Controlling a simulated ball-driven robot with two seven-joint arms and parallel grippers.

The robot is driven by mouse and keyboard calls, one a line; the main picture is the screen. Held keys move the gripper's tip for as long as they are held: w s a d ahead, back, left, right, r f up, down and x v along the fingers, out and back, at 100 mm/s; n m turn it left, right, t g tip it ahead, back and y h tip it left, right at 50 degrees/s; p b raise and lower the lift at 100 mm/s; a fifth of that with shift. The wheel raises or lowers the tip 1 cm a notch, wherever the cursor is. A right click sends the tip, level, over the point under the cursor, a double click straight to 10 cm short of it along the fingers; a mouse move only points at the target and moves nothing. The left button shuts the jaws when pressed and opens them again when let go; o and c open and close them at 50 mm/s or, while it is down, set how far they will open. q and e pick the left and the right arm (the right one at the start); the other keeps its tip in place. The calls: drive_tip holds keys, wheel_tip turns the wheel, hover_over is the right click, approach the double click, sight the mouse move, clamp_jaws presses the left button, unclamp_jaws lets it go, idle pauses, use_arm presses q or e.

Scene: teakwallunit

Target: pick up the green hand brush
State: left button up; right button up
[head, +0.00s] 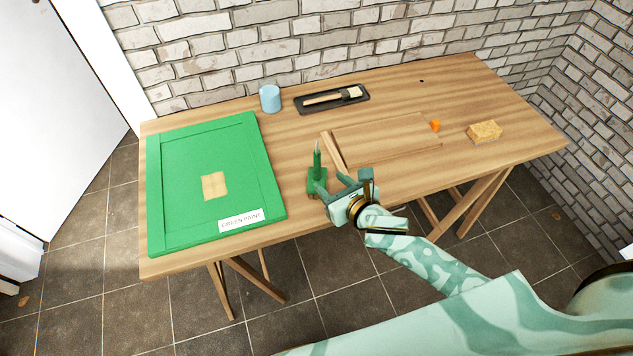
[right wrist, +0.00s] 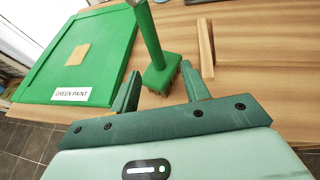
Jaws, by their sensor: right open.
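The green hand brush (head: 317,180) stands near the front edge of the wooden table, its handle pointing up and its block at the bottom. My right gripper (head: 331,185) is open and empty, just right of the brush in the head view. Its two green fingers also show in the right wrist view (right wrist: 168,68). I cannot tell whether a finger touches the brush. My left gripper is not in view.
A green panel (head: 192,156) labelled GREEN PAINT lies left of the brush. A wooden strip (head: 333,149) and a wooden board (head: 385,139) lie to its right. Behind are a blue cup (head: 270,98) and a black tray (head: 301,107) with a paintbrush. A sponge (head: 484,131) lies far right.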

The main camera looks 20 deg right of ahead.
sight(319, 175)
drive_tip(key=x, duration=0.2)
drive_tip(key=shift+w+a+f+b, duration=0.1)
drive_tip(key=shift+w+a+b, duration=0.05)
drive_tip(key=shift+w+b, duration=0.15)
drive_tip(key=b+x, duration=0.1)
drive_tip(key=x, duration=0.3)
drive_tip(key=shift+a, duration=0.2)
drive_tip(key=shift+w, duration=0.3)
drive_tip(key=shift+c, duration=0.7)
clamp_jaws()
